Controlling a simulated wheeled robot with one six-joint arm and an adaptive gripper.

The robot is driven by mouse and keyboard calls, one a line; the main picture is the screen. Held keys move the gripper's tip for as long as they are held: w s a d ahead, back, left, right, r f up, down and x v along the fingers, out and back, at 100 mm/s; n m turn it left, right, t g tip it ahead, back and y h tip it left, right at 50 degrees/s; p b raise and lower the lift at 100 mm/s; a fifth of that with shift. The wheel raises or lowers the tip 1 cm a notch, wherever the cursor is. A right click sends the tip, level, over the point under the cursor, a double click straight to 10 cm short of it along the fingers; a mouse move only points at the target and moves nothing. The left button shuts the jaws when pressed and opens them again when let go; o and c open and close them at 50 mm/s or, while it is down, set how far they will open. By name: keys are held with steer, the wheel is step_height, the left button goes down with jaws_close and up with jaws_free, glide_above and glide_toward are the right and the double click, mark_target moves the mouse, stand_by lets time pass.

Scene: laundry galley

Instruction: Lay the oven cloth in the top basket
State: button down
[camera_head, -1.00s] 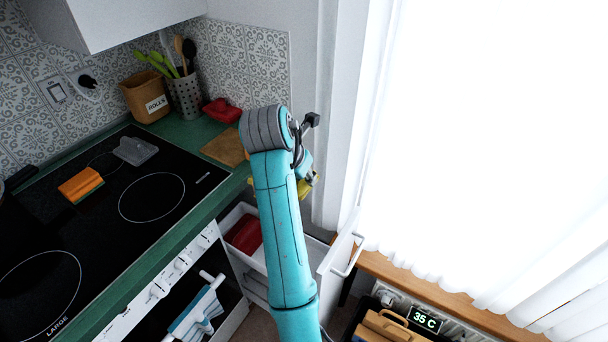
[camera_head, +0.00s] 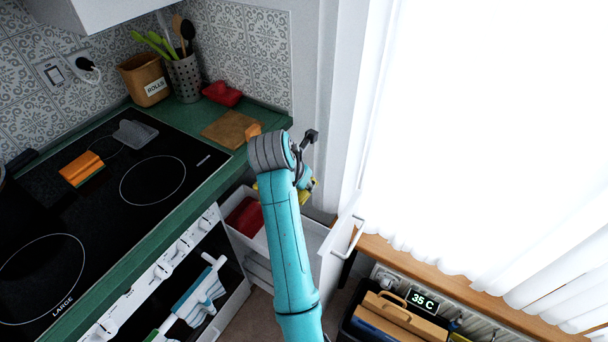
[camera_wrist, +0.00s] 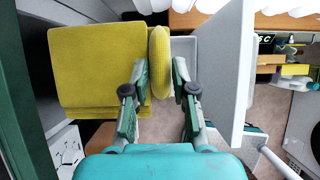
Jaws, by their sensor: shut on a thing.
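A folded yellow cloth (camera_wrist: 95,68) shows in the wrist view, with an upright fold between the fingers. My gripper (camera_wrist: 159,80) is shut on that fold, and the flat part spreads to the left. In the head view only small yellow bits (camera_head: 311,184) show past my arm, which hides most of the gripper and cloth. The pulled-out white top basket (camera_head: 236,196) lies under and beside my gripper, with a red item (camera_head: 245,217) inside. I cannot tell whether the cloth touches the basket.
The basket's white front panel (camera_wrist: 232,75) with its handle stands close right of my gripper. A green counter holds the hob (camera_head: 110,220), a brown board (camera_head: 231,129) and a utensil pot (camera_head: 185,78). Striped cloth (camera_head: 200,296) hangs at the oven. A curtain and sill (camera_head: 400,273) are at right.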

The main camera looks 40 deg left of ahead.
steer(key=shift+f, duration=14.25)
steer(key=shift+f, duration=0.1)
steer(key=c, duration=0.9)
jaws_free()
steer(key=shift+o, duration=0.2)
step_height(320, 180, up, 10)
